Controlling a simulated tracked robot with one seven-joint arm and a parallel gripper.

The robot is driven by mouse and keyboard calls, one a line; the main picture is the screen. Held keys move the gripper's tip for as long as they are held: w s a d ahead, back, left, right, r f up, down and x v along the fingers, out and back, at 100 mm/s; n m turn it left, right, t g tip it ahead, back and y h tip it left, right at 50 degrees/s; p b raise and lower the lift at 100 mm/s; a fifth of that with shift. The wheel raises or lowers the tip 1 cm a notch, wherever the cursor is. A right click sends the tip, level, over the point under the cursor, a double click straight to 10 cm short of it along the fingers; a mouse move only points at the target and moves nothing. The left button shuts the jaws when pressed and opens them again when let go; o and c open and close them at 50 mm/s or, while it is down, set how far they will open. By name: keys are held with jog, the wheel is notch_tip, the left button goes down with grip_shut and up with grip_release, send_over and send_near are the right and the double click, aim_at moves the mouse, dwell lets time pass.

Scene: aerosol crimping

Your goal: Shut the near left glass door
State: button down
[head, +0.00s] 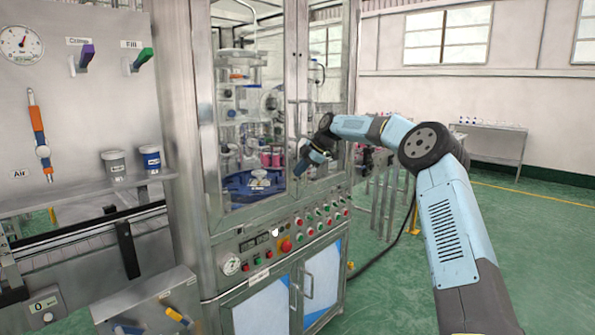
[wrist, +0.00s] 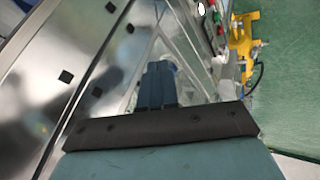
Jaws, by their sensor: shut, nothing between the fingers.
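The near left glass door (head: 247,192) is a tall steel-framed pane on the front of the steel machine cabinet, in the head view. I cannot tell how far it stands from its frame. A second glass door (head: 327,60) is to its right, with upright handles (head: 298,92) between them. My gripper (head: 298,172) is low in front of the meeting edges of the doors, pointing down and left. Its dark fingers (wrist: 158,85) are together and empty in the wrist view. I cannot tell whether they touch the door.
Below the doors is a sloped panel of buttons and a gauge (head: 232,264), above lower cabinet doors (head: 265,305). A bench with pots (head: 115,165) stands at left. Green floor is open at right, with a table (head: 490,142) behind.

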jog(key=d+v, duration=0.1)
jog(key=v, duration=0.9)
jog(key=s+a+r+m+h, duration=0.2)
jog(key=s+a, duration=0.1)
jog(key=s, duration=0.3)
jog(key=s+a+r+m+h, duration=0.1)
jog(key=s+a+r, duration=0.2)
jog(key=s, duration=0.3)
jog(key=s+d+r+m+t+h, duration=0.1)
jog(key=s+m, duration=0.2)
jog(key=s, duration=0.4)
jog(key=s+d+r+m+h, duration=0.1)
jog(key=s+m+h, duration=0.1)
jog(key=s, duration=0.5)
jog(key=s+d+f+m, duration=0.3)
jog(key=s+d+m, duration=0.2)
jog(key=s, duration=0.7)
jog(key=s+d+f+m+t, duration=0.1)
jog(key=s+d+f+m, duration=0.2)
jog(key=s, duration=0.8)
jog(key=s+d+f+m+t, duration=0.1)
jog(key=s+d+f+m, duration=0.2)
jog(key=s, duration=0.9)
jog(key=d+m, duration=0.3)
jog(key=shift+s+d+f+m+h, duration=0.35)
jog(key=shift+f+m+h, duration=0.05)
